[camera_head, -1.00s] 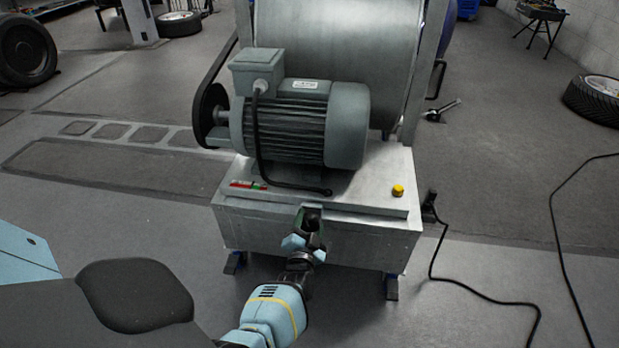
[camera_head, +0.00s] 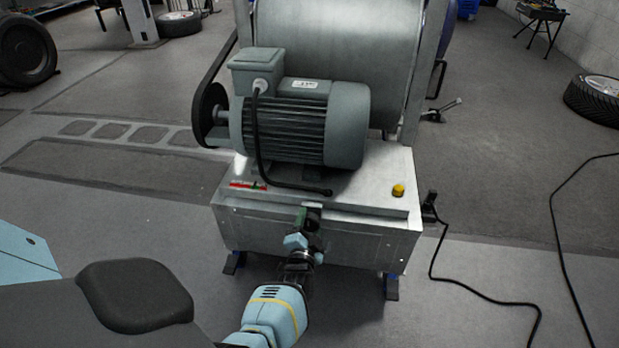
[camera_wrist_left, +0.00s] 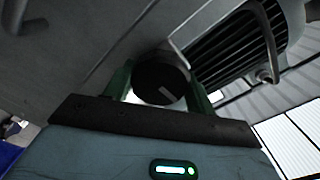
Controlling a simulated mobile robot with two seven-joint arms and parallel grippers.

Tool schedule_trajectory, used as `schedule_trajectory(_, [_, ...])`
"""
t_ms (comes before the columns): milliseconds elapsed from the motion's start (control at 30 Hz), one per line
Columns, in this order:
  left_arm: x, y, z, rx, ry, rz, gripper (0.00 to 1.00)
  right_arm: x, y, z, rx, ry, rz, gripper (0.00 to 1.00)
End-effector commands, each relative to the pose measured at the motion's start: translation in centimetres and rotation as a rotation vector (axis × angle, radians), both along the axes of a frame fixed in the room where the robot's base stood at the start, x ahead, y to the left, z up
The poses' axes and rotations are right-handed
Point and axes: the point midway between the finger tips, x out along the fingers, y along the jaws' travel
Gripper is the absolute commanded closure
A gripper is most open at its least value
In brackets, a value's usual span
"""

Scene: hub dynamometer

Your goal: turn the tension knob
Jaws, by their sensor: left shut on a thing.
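The tension knob is a dark round knob (camera_wrist_left: 160,82) with a pale mark on its face, on the front of the grey machine cabinet (camera_head: 365,238). In the left wrist view it sits between the two green fingers of my left gripper (camera_wrist_left: 160,85). In the head view my left gripper (camera_head: 310,216) is at the upper front of the cabinet, shut around the knob, and mostly hides it. My right gripper is not in view.
A grey motor (camera_head: 300,120) with a black cable stands on the cabinet, before a large metal drum (camera_head: 335,45). A yellow button (camera_head: 398,190) is at the top right. A black cable (camera_head: 470,288) lies on the floor to the right. Floor in front is clear.

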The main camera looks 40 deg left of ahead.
Motion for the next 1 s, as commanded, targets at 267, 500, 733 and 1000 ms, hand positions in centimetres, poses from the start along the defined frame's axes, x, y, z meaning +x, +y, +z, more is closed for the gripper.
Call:
schedule_trajectory(267, [0.0, 0.0, 0.0, -0.002, -0.001, 0.0, 0.23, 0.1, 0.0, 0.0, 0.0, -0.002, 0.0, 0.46])
schedule_trajectory(500, [-0.2, -0.2, 0.0, -0.002, 0.0, -0.001, 0.23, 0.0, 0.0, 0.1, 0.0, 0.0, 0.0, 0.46])
schedule_trajectory(733, [-2.7, -1.7, 0.2, -0.005, 0.0, 0.0, 0.23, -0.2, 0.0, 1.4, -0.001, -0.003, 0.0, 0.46])
schedule_trajectory(1000, [-5.9, -3.7, 0.1, -0.002, 0.0, -0.001, 0.23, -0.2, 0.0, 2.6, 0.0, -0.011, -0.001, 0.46])
